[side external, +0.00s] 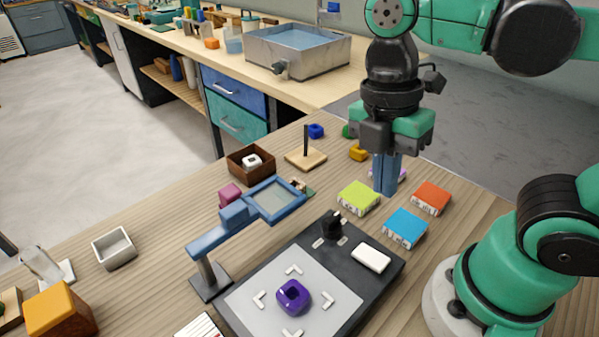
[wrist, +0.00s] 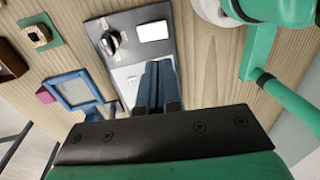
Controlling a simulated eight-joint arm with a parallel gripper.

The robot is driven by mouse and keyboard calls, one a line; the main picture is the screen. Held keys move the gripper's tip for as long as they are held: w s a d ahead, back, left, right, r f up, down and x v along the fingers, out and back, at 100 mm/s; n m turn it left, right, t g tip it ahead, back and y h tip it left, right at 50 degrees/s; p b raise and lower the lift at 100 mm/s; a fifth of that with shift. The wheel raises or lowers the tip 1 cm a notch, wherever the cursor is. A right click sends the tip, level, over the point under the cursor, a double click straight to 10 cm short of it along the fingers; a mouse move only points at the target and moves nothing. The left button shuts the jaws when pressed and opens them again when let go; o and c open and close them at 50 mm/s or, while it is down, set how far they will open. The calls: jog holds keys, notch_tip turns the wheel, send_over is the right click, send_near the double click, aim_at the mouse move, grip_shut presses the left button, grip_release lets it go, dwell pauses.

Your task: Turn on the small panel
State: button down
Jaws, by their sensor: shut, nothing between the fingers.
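A dark flat panel (side external: 385,279) lies on the wooden table and also shows in the wrist view (wrist: 134,29). It has a pale grey field with white corner marks, a black knob (side external: 332,226) and a white rectangular button (side external: 371,257). The knob (wrist: 112,42) and button (wrist: 153,31) also show in the wrist view. A purple block with a hollow (side external: 293,296) sits on the grey field. My gripper (side external: 385,190) is shut and empty, beyond the panel and apart from it. In the wrist view its blue fingers (wrist: 158,66) hide part of the grey field. I see no lit part on the panel.
Green (side external: 358,198), blue (side external: 405,228) and orange (side external: 431,197) blocks lie near my gripper. A brown box (side external: 250,162) and a peg on a base (side external: 306,157) stand behind.

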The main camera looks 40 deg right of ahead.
aim_at(370, 254)
jog(key=f, duration=0.3)
jog(key=s+f, duration=0.1)
jog(key=f, duration=0.7)
jog(key=shift+s, duration=0.35)
jog(key=shift+s+f, duration=0.1)
jog(key=shift+f, duration=0.25)
jog(key=shift+s+f+t, duration=0.1)
jog(key=shift+f+t, duration=0.05)
jog(key=shift+t, duration=0.15)
jog(key=shift+w, duration=0.2)
jog(key=shift+w+r, duration=0.2)
jog(key=shift+w, duration=0.45)
notch_tip(370, 254, up, 14)
jog(key=w, duration=0.2)
